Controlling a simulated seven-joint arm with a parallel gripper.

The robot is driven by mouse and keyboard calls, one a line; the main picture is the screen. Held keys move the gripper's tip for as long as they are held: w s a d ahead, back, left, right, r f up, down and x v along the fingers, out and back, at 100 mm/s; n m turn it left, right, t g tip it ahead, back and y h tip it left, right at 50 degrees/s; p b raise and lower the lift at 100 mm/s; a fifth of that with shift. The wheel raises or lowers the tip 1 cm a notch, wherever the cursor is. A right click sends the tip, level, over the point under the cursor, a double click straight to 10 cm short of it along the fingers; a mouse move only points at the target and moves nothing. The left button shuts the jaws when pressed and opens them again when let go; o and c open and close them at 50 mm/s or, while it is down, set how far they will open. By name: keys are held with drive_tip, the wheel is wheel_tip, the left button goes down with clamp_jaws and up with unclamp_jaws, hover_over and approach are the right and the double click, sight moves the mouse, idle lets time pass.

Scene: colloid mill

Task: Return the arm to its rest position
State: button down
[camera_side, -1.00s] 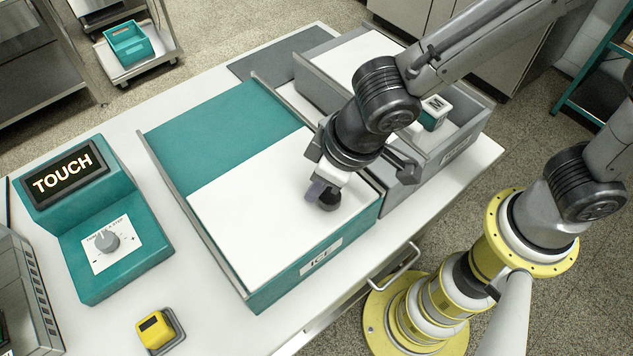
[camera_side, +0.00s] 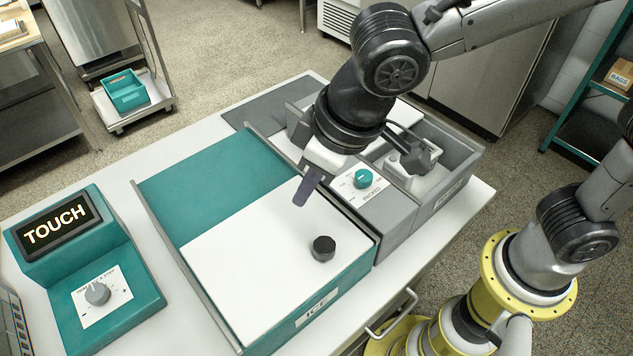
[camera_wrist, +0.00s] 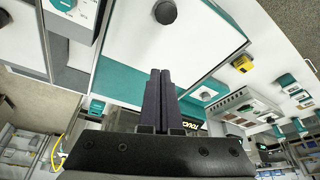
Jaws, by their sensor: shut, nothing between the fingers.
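My gripper (camera_side: 306,188) hangs above the white lid of the ICE box (camera_side: 240,225), its dark fingers shut together and empty. In the wrist view the two fingers (camera_wrist: 160,98) lie side by side with no object between them. The lid's black knob (camera_side: 323,248) stands clear of the fingers in the side view. The knob also shows in the wrist view (camera_wrist: 165,12). My arm hides part of the grey box behind.
A grey box with a teal dial (camera_side: 363,179) adjoins the ICE box on the right. A teal console (camera_side: 85,260) with a TOUCH display and grey knob stands at left. A teal crate (camera_side: 125,92) is on a cart (camera_side: 135,117) behind. A yellow button (camera_wrist: 243,63) shows in the wrist view.

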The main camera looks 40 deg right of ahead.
drive_tip(key=d+r+m+t+h, duration=0.1)
drive_tip(key=d+r+m, duration=0.25)
drive_tip(key=d, duration=0.65)
drive_tip(key=d+r+m+t, duration=0.2)
drive_tip(key=d+r, duration=0.2)
drive_tip(key=d, duration=0.7)
drive_tip(key=s+d+f, duration=0.2)
drive_tip(key=s+d, duration=0.1)
drive_tip(key=s, duration=0.2)
drive_tip(key=s+d+f+g, duration=0.1)
drive_tip(key=s+d+f, duration=0.2)
drive_tip(key=s, duration=0.3)
drive_tip(key=shift+s+d+f+h, duration=0.15)
drive_tip(key=shift+s+d+h, duration=0.05)
drive_tip(key=shift+d+h, duration=0.25)
drive_tip(key=shift+n, duration=0.25)
